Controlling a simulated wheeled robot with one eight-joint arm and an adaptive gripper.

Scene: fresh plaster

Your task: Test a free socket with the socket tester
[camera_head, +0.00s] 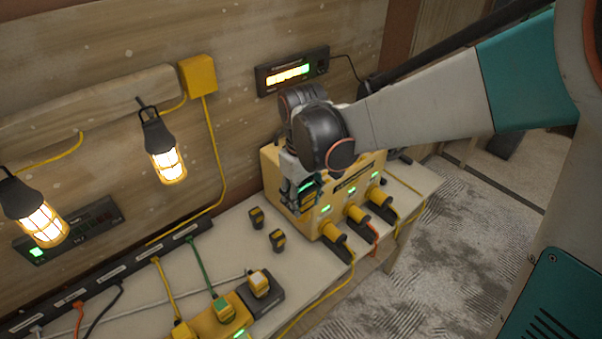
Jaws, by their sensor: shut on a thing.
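My gripper (298,193) points down at the left part of the yellow power box (272,163) on the bench. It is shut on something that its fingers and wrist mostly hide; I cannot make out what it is. A small green glow shows by the fingers, and I cannot tell whether it belongs to the held thing or the box. Yellow plugs (333,231) sit along the box's front under green lights. The gripper covers part of the box, so I cannot see whether a socket there is free.
Two small black-and-yellow pieces (256,217) stand on the bench (232,235) left of the box. A yellow block (217,318) with plugs and a black power strip (120,265) lie nearer. Lit caged lamps (165,160) hang at left. A lit display (290,73) is on the wall.

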